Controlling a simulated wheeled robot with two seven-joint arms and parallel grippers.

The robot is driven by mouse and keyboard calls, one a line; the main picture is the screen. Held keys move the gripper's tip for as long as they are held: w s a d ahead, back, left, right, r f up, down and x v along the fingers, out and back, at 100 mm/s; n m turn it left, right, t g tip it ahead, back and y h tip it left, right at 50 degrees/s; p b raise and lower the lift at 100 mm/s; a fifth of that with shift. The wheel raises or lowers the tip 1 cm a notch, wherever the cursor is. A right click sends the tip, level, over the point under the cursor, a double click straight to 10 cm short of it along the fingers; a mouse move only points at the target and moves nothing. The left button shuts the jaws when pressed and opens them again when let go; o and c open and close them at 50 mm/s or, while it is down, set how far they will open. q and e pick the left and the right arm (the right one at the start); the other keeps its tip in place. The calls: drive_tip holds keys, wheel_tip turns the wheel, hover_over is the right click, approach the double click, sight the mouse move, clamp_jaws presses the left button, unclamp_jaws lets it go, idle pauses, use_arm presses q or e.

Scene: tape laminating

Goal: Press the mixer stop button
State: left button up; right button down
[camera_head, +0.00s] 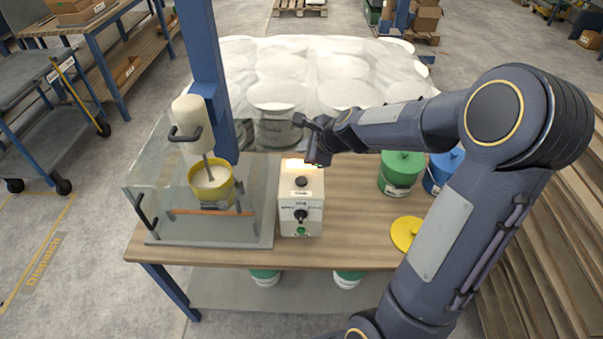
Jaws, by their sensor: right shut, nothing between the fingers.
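The mixer's white control box (289,210) stands on the wooden table, right of the mixer (209,165). Its sloped front carries a dark upper knob (301,182), a black lower knob (301,215) and a green button (301,231) near the bottom. I cannot make out which control is the stop button. The box's top end looks lit yellowish. My right gripper (309,160) is shut and empty at the far upper end of the box, partly covering it. I cannot tell whether it touches. My left gripper is out of view.
A clear guard (160,215) surrounds the mixer and its yellow bucket (212,184). A green bucket (399,174), a blue bucket (443,168) and a yellow lid (405,233) are on the right of the table (350,215). Wrapped white buckets (340,68) stand behind.

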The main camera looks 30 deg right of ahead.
sight(305, 182)
drive_tip(key=shift+f, duration=0.15)
wheel_tip(305, 182, down, 9)
drive_tip(key=b, duration=0.8)
drive_tip(key=shift+r+b, duration=0.2)
drive_tip(key=shift+b, duration=0.2)
idle(1.5)
drive_tip(key=shift+f+b, duration=0.85)
drive_tip(key=shift+f, duration=0.05)
idle(0.5)
drive_tip(key=shift+r, duration=0.1)
drive_tip(key=shift+r+p, duration=0.8)
drive_tip(key=shift+p, duration=0.15)
